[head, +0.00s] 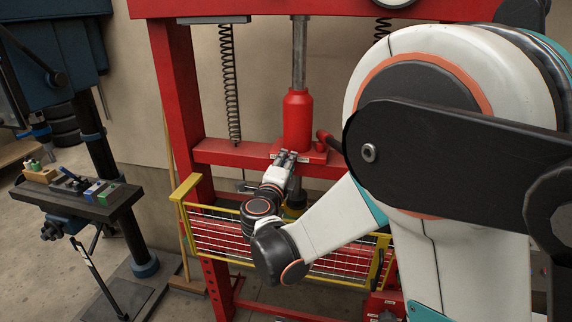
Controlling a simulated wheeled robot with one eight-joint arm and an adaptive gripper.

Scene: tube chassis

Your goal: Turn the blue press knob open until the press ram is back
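The red hydraulic press (180,100) stands in front of me. Its red jack cylinder (298,120) sits on the red crossbeam, with a grey rod (299,50) rising above it. A grey shaft (296,192) shows below the beam, and it may be the ram. My gripper (286,157) reaches to the crossbeam, just below and in front of the jack's base. The blue knob cannot be made out and may be hidden behind my gripper. The fingers are too small to tell whether they are open or hold anything.
A yellow-framed wire guard (215,232) spans the press below my wrist. A red lever (328,140) juts out right of the jack. A blue drill press with a dark table (110,205) holding small items stands at left. Grey floor (25,245) is free at far left.

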